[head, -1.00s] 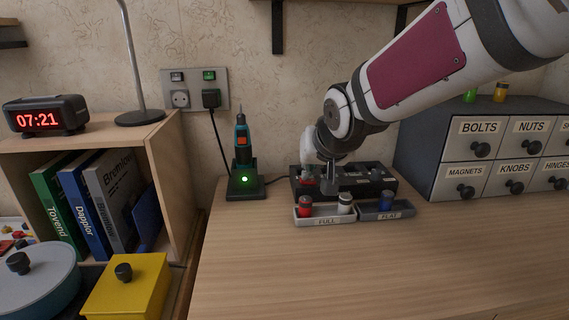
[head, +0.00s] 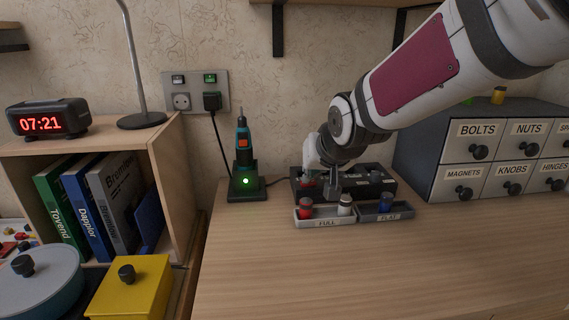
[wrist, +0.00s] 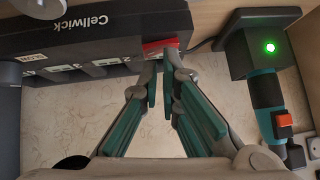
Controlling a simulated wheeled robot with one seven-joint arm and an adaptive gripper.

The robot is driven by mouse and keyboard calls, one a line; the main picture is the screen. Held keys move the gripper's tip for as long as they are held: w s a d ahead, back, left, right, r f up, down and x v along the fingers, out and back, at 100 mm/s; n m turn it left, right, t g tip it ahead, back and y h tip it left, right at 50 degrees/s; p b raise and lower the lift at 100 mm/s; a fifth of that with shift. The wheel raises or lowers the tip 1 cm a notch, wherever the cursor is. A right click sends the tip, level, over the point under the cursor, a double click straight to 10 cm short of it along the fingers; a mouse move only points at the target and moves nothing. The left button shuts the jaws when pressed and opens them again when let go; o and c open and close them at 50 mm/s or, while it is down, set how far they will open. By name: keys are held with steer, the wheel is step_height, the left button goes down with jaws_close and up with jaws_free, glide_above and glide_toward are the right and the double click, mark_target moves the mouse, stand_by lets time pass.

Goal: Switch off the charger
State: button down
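The charger is a long black box, marked "Cellwick" in the wrist view (wrist: 55,40). In the head view the charger (head: 383,180) stands at the back of the desk, partly hidden by my arm. A red switch-like part (wrist: 160,46) sits at the charger's right end in the wrist view. My gripper (wrist: 161,72) has its fingertips close together, right at this red part; I cannot tell whether they touch it. Nothing shows between the fingers. In the head view my gripper (head: 333,190) is low at the charger's left part.
A tray marked FULL (head: 327,223) holds a red and a white cell; a tray marked FLAT (head: 388,216) holds a blue one. A screwdriver on a green-lit dock (head: 245,182) stands left. Drawers (head: 478,152) stand right. The front desk is clear.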

steer(key=shift+s+d+f+p, duration=0.1)
steer(key=shift+d+f+p, duration=0.2)
steer(key=shift+d+p, duration=0.15)
steer(key=r+p, duration=0.2)
steer(key=r, duration=0.1)
steer(key=r+p, duration=0.1)
steer(key=r, duration=0.1)
steer(key=shift+s+d+r, duration=0.2)
steer(key=shift+d, duration=0.1)
steer(key=p+v, duration=0.1)
steer(key=v, duration=0.8)
steer(key=shift+p, duration=0.4)
steer(key=shift+w+a, duration=0.1)
steer(key=shift+a, duration=0.05)
steer(key=shift+w+a+r+b, duration=0.2)
steer(key=shift+a+b, duration=0.25)
steer(key=shift+b, duration=0.75)
